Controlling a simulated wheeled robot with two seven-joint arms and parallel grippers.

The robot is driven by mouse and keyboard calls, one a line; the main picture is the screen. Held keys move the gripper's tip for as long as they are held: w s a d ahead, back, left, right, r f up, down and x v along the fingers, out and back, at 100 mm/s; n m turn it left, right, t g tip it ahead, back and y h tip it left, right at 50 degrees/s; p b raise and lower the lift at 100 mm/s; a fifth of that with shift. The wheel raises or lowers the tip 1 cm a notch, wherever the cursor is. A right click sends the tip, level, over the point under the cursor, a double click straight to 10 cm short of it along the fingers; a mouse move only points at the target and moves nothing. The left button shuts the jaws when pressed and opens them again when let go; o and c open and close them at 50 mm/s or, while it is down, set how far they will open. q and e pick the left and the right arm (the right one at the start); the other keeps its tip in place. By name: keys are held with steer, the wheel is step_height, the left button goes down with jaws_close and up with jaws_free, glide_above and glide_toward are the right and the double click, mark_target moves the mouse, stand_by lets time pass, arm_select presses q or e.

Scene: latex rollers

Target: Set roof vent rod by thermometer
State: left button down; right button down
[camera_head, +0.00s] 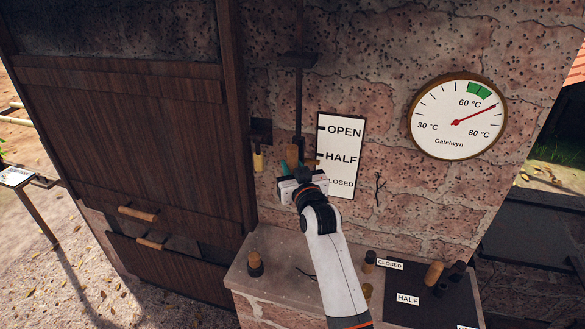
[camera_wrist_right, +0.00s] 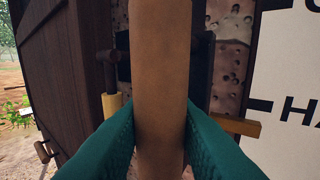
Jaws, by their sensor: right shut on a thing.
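The roof vent rod (camera_head: 299,90) is a dark upright rod on the stone wall with a wooden handle (camera_head: 293,153) at its lower end. My right gripper (camera_head: 293,170) is shut on this handle; in the right wrist view the wooden handle (camera_wrist_right: 160,80) stands between the green finger pads. A brass pointer (camera_wrist_right: 237,126) sits slightly below the HALF mark on the white scale plate (camera_head: 342,145), marked OPEN, HALF and CLOSED. The round thermometer (camera_head: 440,135) has its red needle past the green band, on the 80 °C side. My left gripper is not in view.
A small wooden-handled lever (camera_head: 258,160) hangs left of the rod. The stone ledge (camera_head: 275,268) below carries wooden knobs, a CLOSED label (camera_head: 390,264) and a dark board (camera_head: 420,275) with a HALF label. Dark wooden doors (camera_head: 130,140) stand at the left.

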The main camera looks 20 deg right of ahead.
steer(key=c, duration=1.5)
jaws_free()
steer(key=s+b, duration=0.2)
steer(key=s, duration=1)
